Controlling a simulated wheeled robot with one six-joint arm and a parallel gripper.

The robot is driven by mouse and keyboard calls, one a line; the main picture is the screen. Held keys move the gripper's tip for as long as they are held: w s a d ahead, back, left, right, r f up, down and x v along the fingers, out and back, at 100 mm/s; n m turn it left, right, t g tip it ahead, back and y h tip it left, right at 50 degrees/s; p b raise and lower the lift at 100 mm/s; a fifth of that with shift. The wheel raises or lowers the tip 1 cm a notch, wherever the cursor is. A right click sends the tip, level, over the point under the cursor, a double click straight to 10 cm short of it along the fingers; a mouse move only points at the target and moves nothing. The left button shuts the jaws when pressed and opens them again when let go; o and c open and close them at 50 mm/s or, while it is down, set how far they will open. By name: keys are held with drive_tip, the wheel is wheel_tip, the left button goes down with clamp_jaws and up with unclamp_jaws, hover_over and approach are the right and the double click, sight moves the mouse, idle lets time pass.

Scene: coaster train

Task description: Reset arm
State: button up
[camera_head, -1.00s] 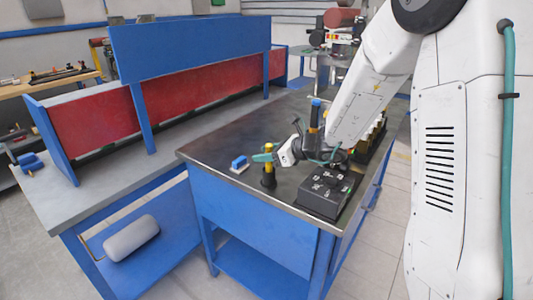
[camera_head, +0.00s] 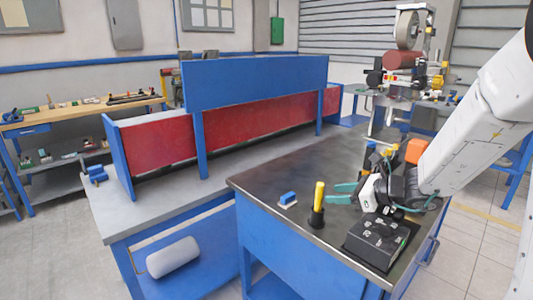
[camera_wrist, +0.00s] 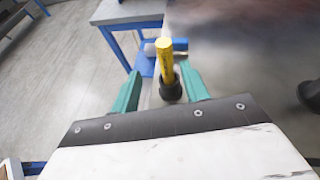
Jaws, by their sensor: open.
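My gripper (camera_head: 333,193) is open and empty, with its two teal fingers apart over the dark-topped workbench (camera_head: 270,178). A yellow-handled tool (camera_head: 319,193) stands upright in a black round holder (camera_head: 316,218), just left of my fingertips. In the wrist view the yellow tool (camera_wrist: 165,62) and its black holder (camera_wrist: 171,88) appear between the teal fingers (camera_wrist: 160,90); the head view shows the fingertips clear of the tool.
A black box with buttons (camera_head: 380,240) lies on the bench below my gripper. A blue block on a white base (camera_head: 288,199) lies left of the tool. An orange object (camera_head: 416,150) is behind the wrist. A blue-red partition (camera_head: 255,82) stands on the neighbouring table.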

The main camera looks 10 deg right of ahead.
drive_tip(key=s+a+r+n+g+h, duration=0.1)
drive_tip(key=s+a+n+g, duration=0.25)
drive_tip(key=s+n, duration=0.45)
drive_tip(key=s+a+n+g, duration=0.2)
drive_tip(key=s+n+g, duration=0.35)
drive_tip(key=s, duration=0.35)
drive_tip(key=s+d+r+n+h, duration=0.2)
drive_tip(key=s+r+n+h, duration=0.1)
drive_tip(key=s+n, duration=0.3)
drive_tip(key=s+d+r+n+t+h, duration=0.1)
drive_tip(key=s+d+r+n+h, duration=0.2)
drive_tip(key=s, duration=0.7)
drive_tip(key=shift+r+n+h, duration=0.4)
drive_tip(key=shift+n+h, duration=1)
drive_tip(key=shift+n, duration=0.25)
drive_tip(key=shift+s, duration=0.1)
